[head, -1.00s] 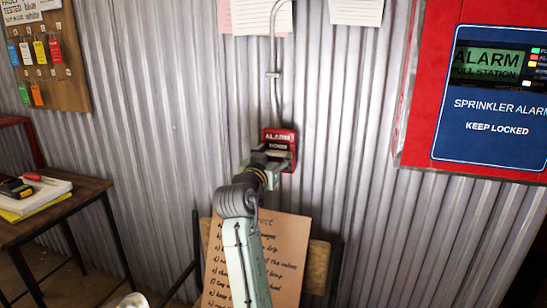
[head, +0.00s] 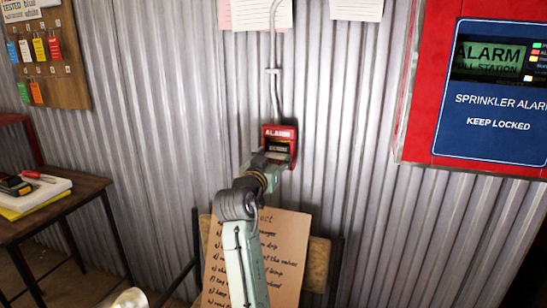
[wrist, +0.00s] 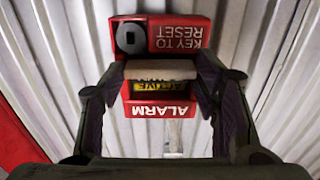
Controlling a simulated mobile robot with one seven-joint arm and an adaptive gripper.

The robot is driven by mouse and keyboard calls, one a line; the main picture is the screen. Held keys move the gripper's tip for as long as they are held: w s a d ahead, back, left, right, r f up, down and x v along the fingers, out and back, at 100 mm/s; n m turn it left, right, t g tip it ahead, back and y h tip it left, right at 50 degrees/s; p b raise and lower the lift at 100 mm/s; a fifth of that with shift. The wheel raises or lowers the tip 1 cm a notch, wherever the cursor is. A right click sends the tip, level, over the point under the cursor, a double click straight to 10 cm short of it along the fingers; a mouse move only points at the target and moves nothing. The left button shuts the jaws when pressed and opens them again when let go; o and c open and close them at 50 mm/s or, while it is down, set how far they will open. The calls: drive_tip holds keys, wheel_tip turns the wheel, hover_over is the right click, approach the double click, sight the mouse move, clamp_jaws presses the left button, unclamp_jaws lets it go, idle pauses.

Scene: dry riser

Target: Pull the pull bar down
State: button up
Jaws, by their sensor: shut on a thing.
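The red alarm pull box (head: 280,134) is mounted on the corrugated wall in the middle of the head view. It also shows upside down in the wrist view (wrist: 160,108), with "ALARM" at the picture's bottom and "KEY TO RESET" and a round lock at its top. The pale pull bar (wrist: 160,70) crosses the box between these. A yellow label reading "ACTIVE" (wrist: 160,86) shows on the ALARM side of the bar. My gripper (wrist: 161,72) is shut on the bar, one finger at each end. In the head view, my gripper (head: 271,161) partly hides the box's lower part.
A metal conduit (head: 273,90) runs up from the box. A large red sprinkler alarm cabinet (head: 415,130) hangs at the right. A chair with a lettered board (head: 275,250) stands below my gripper. A table (head: 75,205) stands at the left.

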drive_tip(key=shift+f, duration=0.15)
drive_tip(key=o, duration=1.7)
drive_tip(key=v, duration=1.2)
